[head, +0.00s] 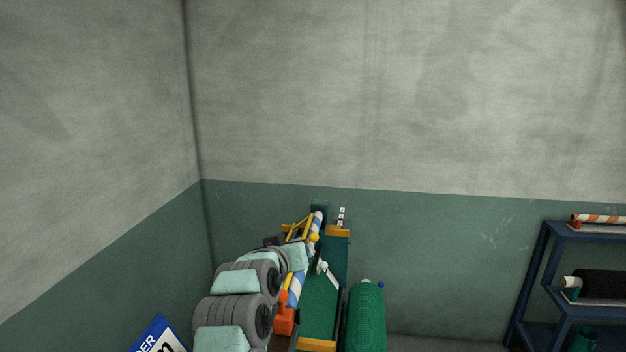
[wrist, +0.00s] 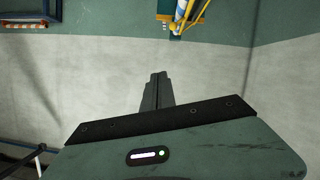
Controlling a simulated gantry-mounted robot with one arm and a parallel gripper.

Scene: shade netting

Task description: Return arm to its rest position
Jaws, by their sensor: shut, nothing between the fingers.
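My arm, made of grey and pale mint links (head: 240,290), rises from the bottom of the head view toward the green machine. Its far end is beside the machine's yellow parts, and I cannot make out the fingers there. In the wrist view my gripper (wrist: 158,78) shows as two dark fingers pressed together with nothing between them. The fingers point toward the pale upper wall and touch nothing that I can see.
A green machine (head: 322,296) with a blue-and-white striped bar (head: 295,288) stands close by the arm. A green roll (head: 366,318) is to its right. A blue rack (head: 531,285) with rolls stands far right. A blue sign (head: 160,338) is at lower left.

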